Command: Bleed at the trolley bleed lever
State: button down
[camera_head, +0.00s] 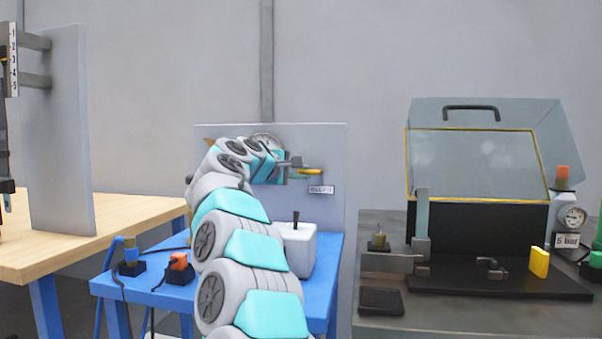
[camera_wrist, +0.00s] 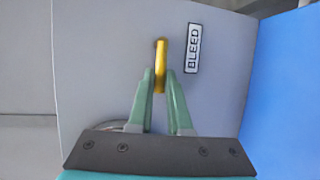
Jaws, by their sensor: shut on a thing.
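The trolley bleed lever (camera_head: 310,172) is a small yellow handle on the grey upright panel (camera_head: 325,220) of the blue trolley. In the wrist view the yellow lever (camera_wrist: 161,54) stands out between my fingertips, beside a white label reading BLEED (camera_wrist: 193,48). My gripper (camera_wrist: 161,75) is shut on the lever near its end. In the head view my gripper (camera_head: 297,169) reaches the panel from the left, and the label (camera_head: 321,189) sits just below the lever. My arm hides part of the panel and a round gauge (camera_head: 266,141) behind it.
A white box with a black toggle (camera_head: 299,246) stands on the blue trolley top (camera_head: 330,262), close to my arm. A wooden table (camera_head: 120,226) is further left. A grey bench with a clear-lidded guard (camera_head: 480,165) stands right.

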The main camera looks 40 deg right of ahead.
jog(key=shift+d+r, duration=0.1)
jog(key=r+m+y, duration=0.1)
jog(key=m, duration=0.1)
jog(key=s+r+m+t+y+p, duration=0.1)
jog(key=m, duration=0.1)
jog(key=d+r+m+t+y+p, duration=0.1)
jog(key=shift+s+m+y, duration=0.15)
jog(key=shift+m+y, duration=0.15)
jog(key=shift+m, duration=0.1)
jog(key=shift+s+d+r+m+t+y, duration=0.25)
jog(key=shift+m+t+y, duration=0.1)
jog(key=shift+m, duration=0.25)
jog(key=shift+s+d+r+m+t+y, duration=0.15)
jog(key=shift+s+m+t+y, duration=0.15)
jog(key=shift+m, duration=0.3)
jog(key=shift+s+d+r+m+t+y+b, duration=0.1)
jog(key=shift+s+d+m+t+y+b, duration=0.35)
jog(key=shift+m+t+b, duration=0.35)
jog(key=shift+s+d+r+m+t+y+b, duration=0.1)
jog(key=shift+s+d+m+t+y+b, duration=0.3)
jog(key=shift+m, duration=0.6)
jog(key=shift+a, duration=0.1)
jog(key=c, duration=1.1)
grip_release()
jog(key=shift+c, duration=0.2)
